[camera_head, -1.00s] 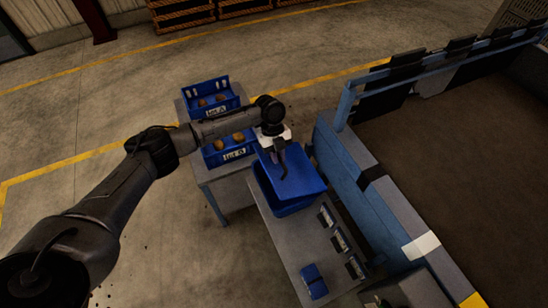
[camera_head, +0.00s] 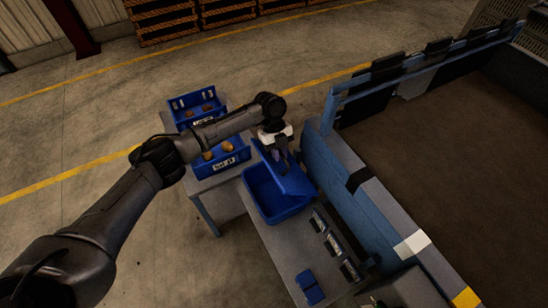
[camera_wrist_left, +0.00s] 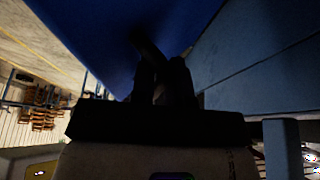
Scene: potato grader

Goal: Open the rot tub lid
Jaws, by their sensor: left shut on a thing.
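The blue rot tub (camera_head: 262,190) stands on the grey table, with its open inside showing on the left. Its blue lid (camera_head: 296,181) is tilted up along the tub's right side. My left gripper (camera_head: 281,158) is at the lid's upper part, shut on what looks like its dark handle. In the left wrist view the gripper (camera_wrist_left: 162,82) is dark and close against the lid (camera_wrist_left: 95,35); the exact grip is too dark to make out. My right gripper is not in view.
Blue crates with potatoes stand behind the tub, the nearer crate (camera_head: 232,156) close to my left arm. The blue side wall (camera_head: 345,185) of the grader runs close on the right. A small blue item (camera_head: 309,287) and several small dark-and-pale items lie along the table (camera_head: 275,243).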

